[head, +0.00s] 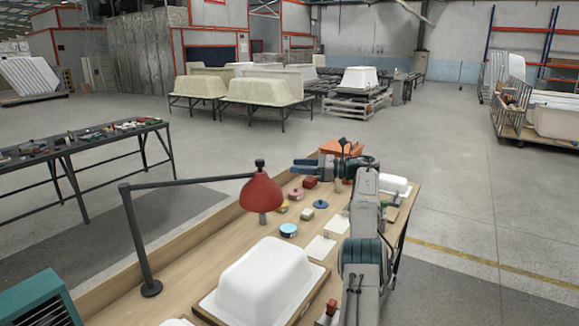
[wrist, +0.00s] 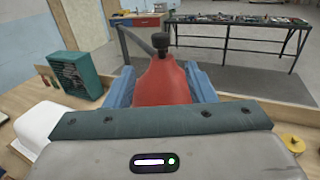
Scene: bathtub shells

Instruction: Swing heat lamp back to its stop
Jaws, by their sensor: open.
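The heat lamp has a red shade (head: 261,193) with a dark knob on top, on a dark jointed arm (head: 185,184). The arm runs left to an upright post on a round base (head: 150,288) on the bench. My gripper (head: 298,165) is to the right of the shade and farther back, its blue fingers pointing left. In the wrist view the open fingers (wrist: 160,85) flank the red shade (wrist: 160,82), with its knob above them. I cannot tell whether they touch it. I cannot pick out a stop.
A white tub shell (head: 265,280) lies on the wooden bench (head: 195,265) in front of the lamp. A green heater-like box (head: 42,300) is at lower left. A tool table (head: 80,145) stands beyond.

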